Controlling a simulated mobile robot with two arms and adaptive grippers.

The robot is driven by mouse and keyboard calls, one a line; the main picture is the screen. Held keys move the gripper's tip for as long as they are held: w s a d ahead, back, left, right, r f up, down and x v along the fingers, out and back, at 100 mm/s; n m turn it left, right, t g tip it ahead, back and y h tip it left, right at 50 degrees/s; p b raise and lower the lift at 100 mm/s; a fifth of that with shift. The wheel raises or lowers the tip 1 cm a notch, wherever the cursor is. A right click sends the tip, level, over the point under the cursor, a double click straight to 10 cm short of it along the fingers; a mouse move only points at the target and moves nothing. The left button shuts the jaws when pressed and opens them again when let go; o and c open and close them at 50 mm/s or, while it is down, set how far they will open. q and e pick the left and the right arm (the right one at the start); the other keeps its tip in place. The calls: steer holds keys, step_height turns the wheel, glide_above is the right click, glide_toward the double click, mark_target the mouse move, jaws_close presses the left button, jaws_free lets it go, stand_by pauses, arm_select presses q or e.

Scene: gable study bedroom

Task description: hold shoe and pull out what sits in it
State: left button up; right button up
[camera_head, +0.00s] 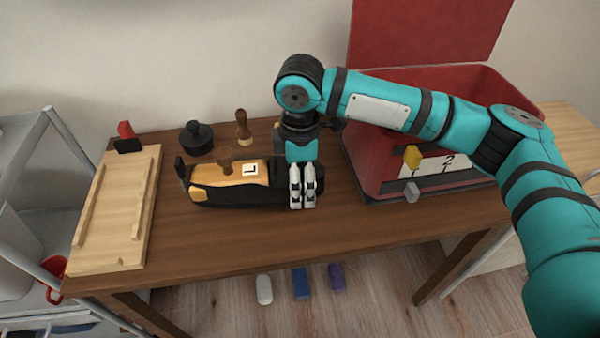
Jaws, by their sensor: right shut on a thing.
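The shoe (236,200) is a long black shape lying lengthwise on the brown table. An orange-tan piece (215,174) with a white letter label sits in it. A brown round knob (225,154) stands up at its far edge. My right gripper (302,203) comes down from above at the shoe's right end. Its pale fingers are shut on that end and hide part of it. My left gripper is not in view.
A wooden board (118,207) lies on the left. Behind the shoe stand a black knobbed object (196,138) and a wooden-handled tool (243,127). An open red case (373,190) fills the right side. The table's front strip (220,236) is clear.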

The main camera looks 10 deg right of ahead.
steer(key=shift+f, duration=2.55)
steer(key=shift+r, duration=0.1)
steer(key=o, duration=1.1)
steer(key=shift+r, duration=0.1)
steer(key=o, duration=0.4)
steer(key=shift+c, duration=0.2)
